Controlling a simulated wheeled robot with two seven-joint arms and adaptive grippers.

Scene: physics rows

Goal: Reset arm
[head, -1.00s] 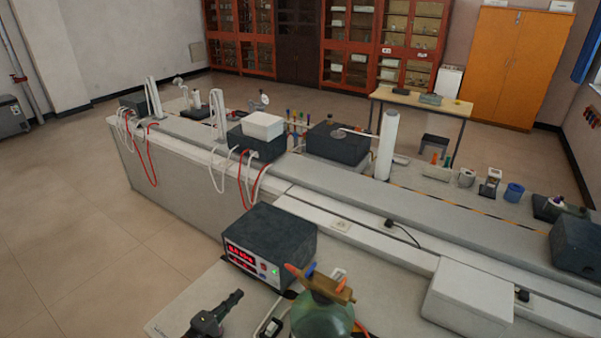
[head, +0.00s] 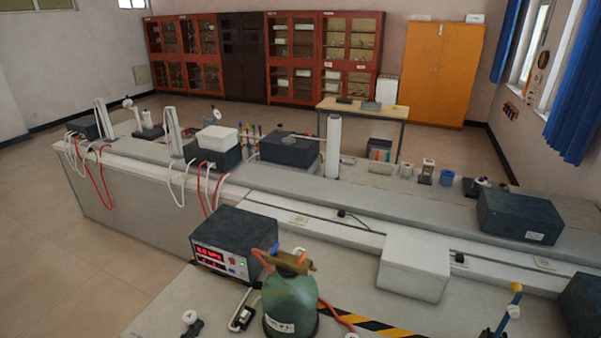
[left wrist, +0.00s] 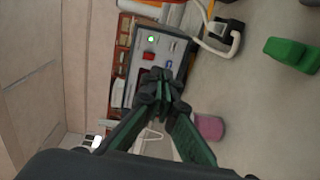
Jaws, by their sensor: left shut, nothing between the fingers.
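My left gripper (left wrist: 160,90) shows in the left wrist view, with its dark, green-lined fingers drawn together at the tips and nothing between them. Its tips appear in front of the panel of a dark power supply (left wrist: 160,52); the distance to it is hard to judge. In the head view, only a small dark shape at the bottom edge, left of the green bottle, may be part of this gripper; I cannot tell clearly. My right gripper is not in view.
The power supply (head: 234,243) with a lit red display stands on the near bench beside a green bottle (head: 290,302). A white box (head: 414,264) is to the right. A green block (left wrist: 290,52) and a pink container (left wrist: 209,127) show in the left wrist view.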

